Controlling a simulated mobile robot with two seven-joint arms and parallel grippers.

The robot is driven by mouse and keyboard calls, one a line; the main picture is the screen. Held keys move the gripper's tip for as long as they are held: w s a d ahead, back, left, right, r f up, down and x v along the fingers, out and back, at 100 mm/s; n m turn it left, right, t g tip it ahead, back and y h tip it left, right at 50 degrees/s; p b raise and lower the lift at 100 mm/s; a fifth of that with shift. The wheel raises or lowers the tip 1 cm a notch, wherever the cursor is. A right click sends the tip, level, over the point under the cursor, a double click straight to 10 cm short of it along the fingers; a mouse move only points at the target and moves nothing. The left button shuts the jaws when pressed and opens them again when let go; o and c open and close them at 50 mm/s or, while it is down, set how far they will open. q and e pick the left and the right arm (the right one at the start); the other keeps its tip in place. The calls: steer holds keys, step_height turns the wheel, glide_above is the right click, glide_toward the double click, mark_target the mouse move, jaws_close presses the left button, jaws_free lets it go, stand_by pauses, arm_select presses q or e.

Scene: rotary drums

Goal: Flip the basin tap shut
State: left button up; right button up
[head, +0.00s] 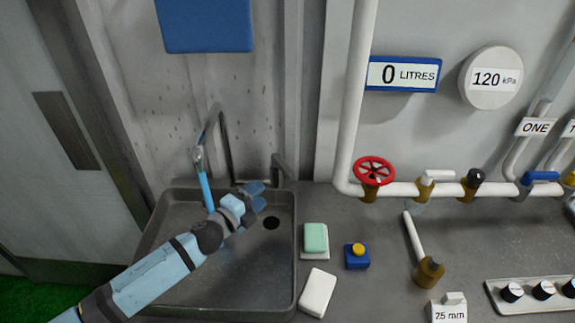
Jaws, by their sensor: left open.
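The metal basin (160,250) is set in the counter at the left. Its tall curved tap spout (223,140) rises at the back and bends down to the left. A straight blue strip that looks like running water (206,192) comes down from the spout's end into the basin. A short dark post with a bent top, seemingly the tap lever (280,165), stands at the basin's back right corner. My left gripper (257,196) is open and empty over the basin, just left of and nearer than this lever; I cannot tell whether they touch. My right gripper is out of view.
Right of the basin lie a green soap block (315,237), a white block (317,292) and a blue box with a yellow button (357,255). A white pipe with a red wheel valve (374,170) runs along the wall. A blue panel (205,22) hangs above.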

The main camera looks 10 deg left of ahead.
mark_target(284, 173)
arm_select(q)
steer(key=p+x, duration=0.1)
steer(key=x, duration=1.1)
steer(key=shift+w+d, duration=0.1)
steer(key=shift+d, duration=0.1)
steer(key=shift+r, duration=0.1)
jaws_close()
